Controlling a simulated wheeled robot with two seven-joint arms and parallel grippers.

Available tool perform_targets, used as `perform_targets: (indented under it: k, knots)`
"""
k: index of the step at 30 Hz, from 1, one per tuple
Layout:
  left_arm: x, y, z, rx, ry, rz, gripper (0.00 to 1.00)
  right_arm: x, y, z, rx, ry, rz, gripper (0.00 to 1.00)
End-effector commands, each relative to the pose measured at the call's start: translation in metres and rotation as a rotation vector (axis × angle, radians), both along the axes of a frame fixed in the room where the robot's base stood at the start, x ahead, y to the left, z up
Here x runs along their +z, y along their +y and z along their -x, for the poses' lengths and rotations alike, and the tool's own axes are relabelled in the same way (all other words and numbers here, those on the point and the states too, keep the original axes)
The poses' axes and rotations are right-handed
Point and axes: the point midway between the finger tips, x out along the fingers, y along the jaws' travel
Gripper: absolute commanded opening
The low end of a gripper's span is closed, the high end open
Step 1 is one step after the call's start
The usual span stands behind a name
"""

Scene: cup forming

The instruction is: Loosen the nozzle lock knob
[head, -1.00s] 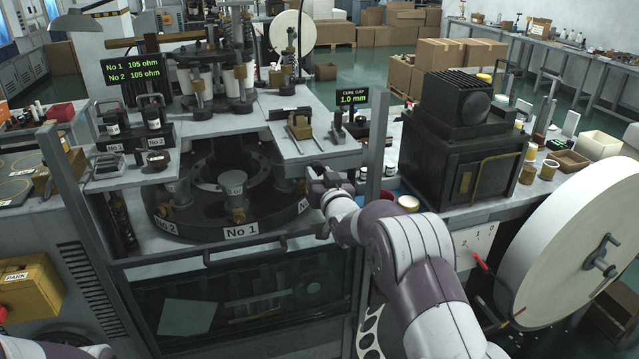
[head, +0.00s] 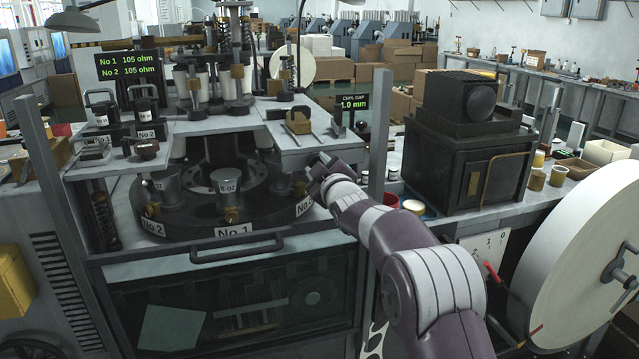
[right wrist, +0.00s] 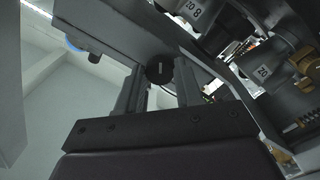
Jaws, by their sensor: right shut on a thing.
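My right gripper (head: 318,167) is at the right end of the dark round turret, just under the edge of the upper shelf. In the right wrist view its two fingers (right wrist: 158,92) are shut on a small black round knob (right wrist: 159,73), which sits between their tips. I take this knob to be the nozzle lock knob; it carries no readable name. In the head view my gripper and wrist hide the knob. My left gripper is out of view.
Metal cup-shaped forms (head: 228,187) with brass fittings stand on the turret (head: 190,227), right beside my right gripper. A grey post (head: 379,140) rises just right of the gripper.

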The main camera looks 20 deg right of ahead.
Motion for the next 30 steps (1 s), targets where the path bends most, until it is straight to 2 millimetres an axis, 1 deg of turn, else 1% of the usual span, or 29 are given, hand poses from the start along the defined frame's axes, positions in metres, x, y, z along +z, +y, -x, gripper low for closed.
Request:
perform_targets:
  k: [1,6,12,21,30]
  knots:
    - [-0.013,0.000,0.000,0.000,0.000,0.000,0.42,-0.006,0.000,0.000,0.000,-0.003,0.042,0.05]
    - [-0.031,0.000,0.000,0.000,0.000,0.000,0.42,-0.006,0.000,0.000,0.000,-0.007,0.203,0.05]
    - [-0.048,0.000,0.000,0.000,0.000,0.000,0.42,-0.005,0.000,0.000,0.000,-0.013,0.389,0.05]
    - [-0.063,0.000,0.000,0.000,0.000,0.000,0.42,-0.002,0.000,0.000,0.001,-0.020,0.618,0.05]
    - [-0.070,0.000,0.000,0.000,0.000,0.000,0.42,-0.001,0.000,0.000,0.001,-0.022,0.749,0.05]
